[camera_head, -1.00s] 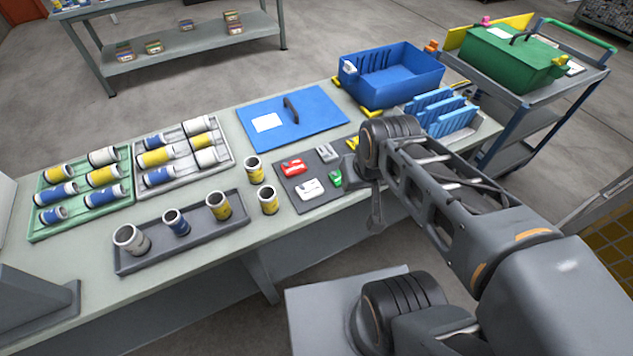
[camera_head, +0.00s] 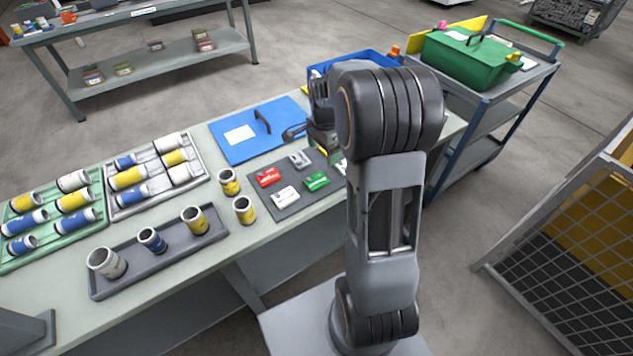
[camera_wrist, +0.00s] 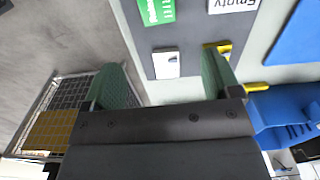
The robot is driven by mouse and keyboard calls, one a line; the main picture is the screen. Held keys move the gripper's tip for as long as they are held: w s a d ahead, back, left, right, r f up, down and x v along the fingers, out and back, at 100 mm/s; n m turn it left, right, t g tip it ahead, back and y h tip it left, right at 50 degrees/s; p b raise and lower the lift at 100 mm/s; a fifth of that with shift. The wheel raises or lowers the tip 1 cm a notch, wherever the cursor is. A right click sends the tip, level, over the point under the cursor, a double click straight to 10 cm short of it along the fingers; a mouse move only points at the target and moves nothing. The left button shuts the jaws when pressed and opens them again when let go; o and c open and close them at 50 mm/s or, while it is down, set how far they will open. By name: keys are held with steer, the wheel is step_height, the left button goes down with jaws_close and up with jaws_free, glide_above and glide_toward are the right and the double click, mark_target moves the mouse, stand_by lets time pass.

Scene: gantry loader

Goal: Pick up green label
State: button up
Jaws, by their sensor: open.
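The green label (camera_head: 316,181) lies flat on a dark grey mat (camera_head: 291,207), beside a red label (camera_head: 268,177) and a white label (camera_head: 286,194). In the wrist view the green label (camera_wrist: 157,10) is at the top edge, partly cut off, with white print on it. My gripper (camera_wrist: 165,75) is open, its two green-grey fingers apart with nothing held between them. The green label is beyond the fingertips in that view, not between them. In the head view my gripper (camera_head: 323,138) is over the table near the mat's far side, partly hidden by my arm.
A grey label (camera_head: 300,159) and an "Empty" label (camera_wrist: 233,5) also lie on the mat. Two open cups (camera_head: 244,208) stand left of it. A blue lid (camera_head: 258,133) lies behind it. A blue bin (camera_head: 362,62) is partly hidden by my arm.

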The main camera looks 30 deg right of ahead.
mark_target(323, 177)
step_height(323, 177, down, 11)
steer(key=shift+r+p, duration=0.1)
steer(key=shift+p, duration=0.2)
stand_by(0.4)
steer(key=shift+c, duration=0.2)
steer(key=c, duration=1)
steer(key=shift+r, duration=0.1)
